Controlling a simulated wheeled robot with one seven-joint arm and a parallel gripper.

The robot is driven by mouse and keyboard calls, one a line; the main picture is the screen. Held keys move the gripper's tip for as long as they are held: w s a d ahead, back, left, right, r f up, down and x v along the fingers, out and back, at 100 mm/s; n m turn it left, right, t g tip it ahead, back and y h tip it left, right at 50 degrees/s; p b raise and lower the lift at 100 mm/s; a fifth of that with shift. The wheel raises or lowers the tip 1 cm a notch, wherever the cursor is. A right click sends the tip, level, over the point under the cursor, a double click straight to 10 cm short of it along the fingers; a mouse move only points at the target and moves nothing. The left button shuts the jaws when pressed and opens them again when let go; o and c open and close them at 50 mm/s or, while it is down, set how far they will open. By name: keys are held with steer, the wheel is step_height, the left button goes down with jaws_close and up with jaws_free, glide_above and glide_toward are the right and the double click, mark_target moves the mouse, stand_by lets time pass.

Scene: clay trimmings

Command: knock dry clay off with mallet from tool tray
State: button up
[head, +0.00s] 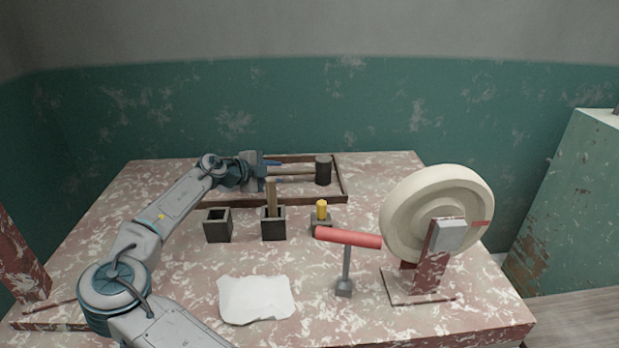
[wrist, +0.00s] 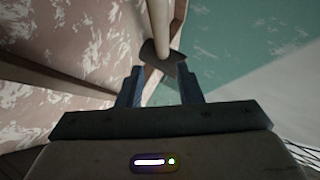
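The mallet has a dark head (head: 323,171) and a pale wooden handle (head: 292,173). In the head view it lies sideways over the tool tray (head: 345,188), head to the right. My gripper (head: 270,162) is at the handle's left end. In the wrist view my gripper (wrist: 157,72) has its two fingers apart. The pale handle (wrist: 152,25) and a dark piece (wrist: 177,58) show between and beyond the fingertips, with gaps on both sides. Contact is not visible. A cream wheel (head: 400,215) stands upright on a red-brown stand at the right. No separate clay lump can be made out.
A dark box (head: 217,228) stands in front of the tray. Another box (head: 273,229) holds an upright wooden handle (head: 271,195). A yellow-topped tool (head: 321,210) stands in a holder. A red bar (head: 348,238) on a post is left of the wheel. A white sheet (head: 256,300) lies in front.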

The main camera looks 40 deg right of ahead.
mark_target(301, 171)
steer(key=x, duration=0.7)
steer(key=shift+s+r+b+x, duration=0.15)
steer(key=shift+b+x, duration=0.2)
steer(key=shift+x, duration=1)
steer(key=shift+s+r+b+x, duration=0.1)
steer(key=shift+r+b+x, duration=0.2)
steer(key=shift+x, duration=1.1)
steer(key=shift+d, duration=0.1)
jaws_close()
